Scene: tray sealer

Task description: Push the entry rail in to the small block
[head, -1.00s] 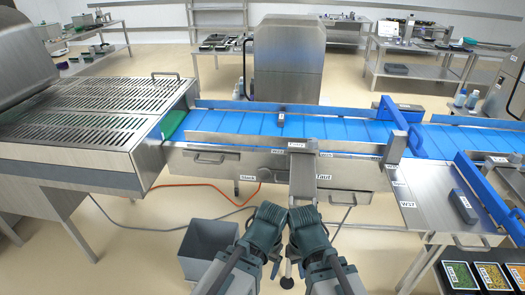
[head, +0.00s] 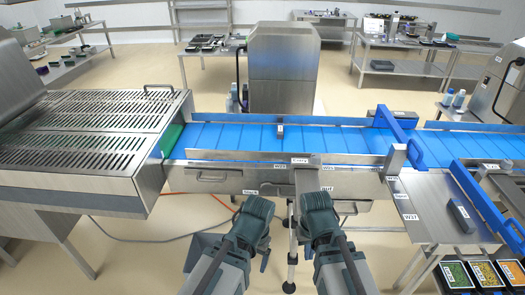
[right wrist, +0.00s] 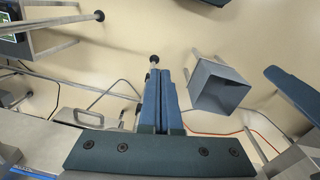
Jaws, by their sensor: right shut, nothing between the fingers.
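The entry rail (head: 235,157) is a long grey bar along the near side of the blue belt, with an "Entry" label near its middle. The small block (head: 280,131) is grey with a white label and stands on the belt beyond the rail; blue belt shows between them. My right gripper (head: 316,194) is shut and empty, in front of the machine on the near side of the rail, apart from it. Its closed fingers (right wrist: 165,98) show in the right wrist view. My left gripper (head: 259,207) is beside it to the left; its fingertips are unclear.
A metal plate (head: 308,180) juts toward me below the "Entry" label, close to my right gripper. A blue gantry (head: 397,130) crosses the belt at right. A grey bin (right wrist: 220,87) stands on the floor below. A slotted metal table (head: 95,125) adjoins at left.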

